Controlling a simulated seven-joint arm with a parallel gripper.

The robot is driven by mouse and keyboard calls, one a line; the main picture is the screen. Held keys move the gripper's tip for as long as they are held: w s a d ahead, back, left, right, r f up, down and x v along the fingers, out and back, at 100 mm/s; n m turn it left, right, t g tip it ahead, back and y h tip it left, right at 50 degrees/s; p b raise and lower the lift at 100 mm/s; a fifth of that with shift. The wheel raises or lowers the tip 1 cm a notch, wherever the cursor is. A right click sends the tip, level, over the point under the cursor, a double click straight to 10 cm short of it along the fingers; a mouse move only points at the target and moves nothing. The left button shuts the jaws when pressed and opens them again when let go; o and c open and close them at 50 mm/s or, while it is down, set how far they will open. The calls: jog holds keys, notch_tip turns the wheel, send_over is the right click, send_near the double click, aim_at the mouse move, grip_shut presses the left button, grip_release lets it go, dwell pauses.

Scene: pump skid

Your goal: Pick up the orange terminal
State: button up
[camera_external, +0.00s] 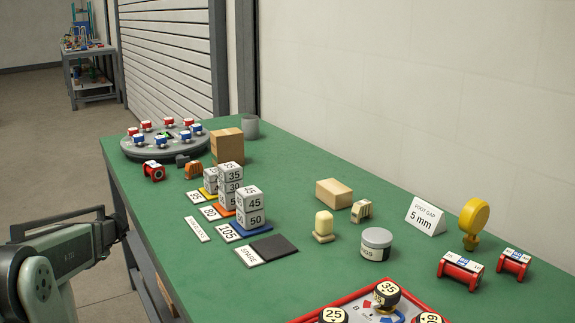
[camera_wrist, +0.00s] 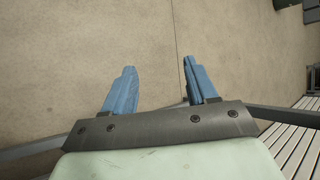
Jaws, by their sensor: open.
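The orange terminal (camera_external: 193,170) is a small block on the green table (camera_external: 300,180), toward its far left part, in the external view. It stands just right of a small dark grey piece and in front of a brown box. My gripper (camera_wrist: 159,66) shows in the wrist view with its two blue fingers apart and nothing between them. The terminal is not in the wrist view. In the external view my arm is at the lower left, beside the table, and the fingers cannot be made out.
A round grey tray (camera_external: 126,148) with several red and blue pieces stands at the far left end. The brown box (camera_external: 228,147) is behind the terminal. Stacked numbered blocks (camera_external: 250,207) stand nearer, to its right. A red and black piece (camera_external: 153,171) lies left of it.

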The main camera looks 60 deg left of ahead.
jog(key=a+r+n+t, duration=0.1)
jog(key=a+r+n, duration=0.1)
jog(key=a+r, duration=0.5)
jog(key=a+r+n, duration=0.3)
jog(key=r, duration=0.8)
notch_tip(320, 180, up, 22)
jog(key=r+m+t+h, duration=0.1)
jog(key=m+t+h, duration=0.4)
jog(key=t+h, duration=0.1)
send_over(193, 163)
notch_tip(193, 163, down, 14)
jog(key=shift+w+a, duration=0.1)
jog(key=shift+a, duration=0.05)
jog(key=shift+c, duration=0.2)
